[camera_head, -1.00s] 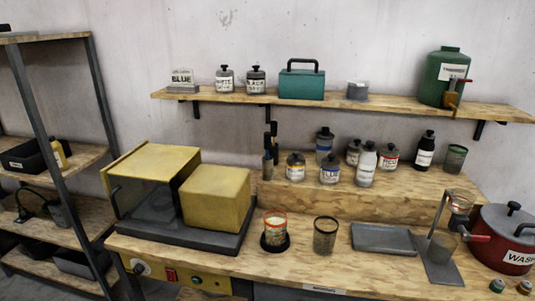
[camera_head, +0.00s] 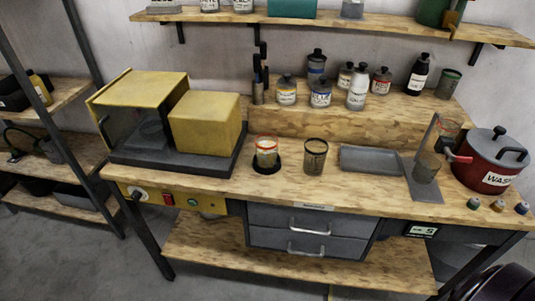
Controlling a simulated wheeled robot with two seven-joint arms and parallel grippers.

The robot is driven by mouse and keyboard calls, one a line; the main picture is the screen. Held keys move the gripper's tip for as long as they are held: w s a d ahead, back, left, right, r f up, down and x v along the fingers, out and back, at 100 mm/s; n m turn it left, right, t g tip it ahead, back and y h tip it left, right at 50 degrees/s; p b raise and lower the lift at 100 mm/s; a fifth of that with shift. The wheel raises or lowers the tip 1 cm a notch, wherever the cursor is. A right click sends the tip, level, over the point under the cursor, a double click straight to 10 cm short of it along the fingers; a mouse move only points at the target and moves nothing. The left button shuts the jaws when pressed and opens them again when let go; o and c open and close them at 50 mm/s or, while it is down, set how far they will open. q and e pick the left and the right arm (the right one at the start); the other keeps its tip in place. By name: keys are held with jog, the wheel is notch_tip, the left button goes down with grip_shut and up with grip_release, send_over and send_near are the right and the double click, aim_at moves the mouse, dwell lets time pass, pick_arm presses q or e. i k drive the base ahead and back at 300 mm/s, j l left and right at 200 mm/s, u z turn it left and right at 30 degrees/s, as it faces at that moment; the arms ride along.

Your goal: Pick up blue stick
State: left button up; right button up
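No clear blue stick can be made out. Several small pieces with coloured tops lie at the right front of the workbench; the rightmost one (camera_head: 522,208) looks bluish, but I cannot tell whether it is a stick. Dark upright tools (camera_head: 258,78) stand on the raised wooden step beside the yellow box. Neither of my grippers is in view.
The workbench (camera_head: 220,182) holds a yellow machine (camera_head: 140,105), a cup with a red rim (camera_head: 266,151), a dark cup (camera_head: 315,157), a grey tray (camera_head: 378,159) and a red pot (camera_head: 486,165). Labelled bottles stand behind. Grey drawers (camera_head: 307,222) are shut below. Shelving stands left.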

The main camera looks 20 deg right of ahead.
aim_at(256, 56)
jog(key=j+z, duration=0.2)
jog(key=z, duration=0.25)
jog(key=j+z, duration=0.2)
jog(key=z, duration=0.2)
jog(key=i, duration=0.05)
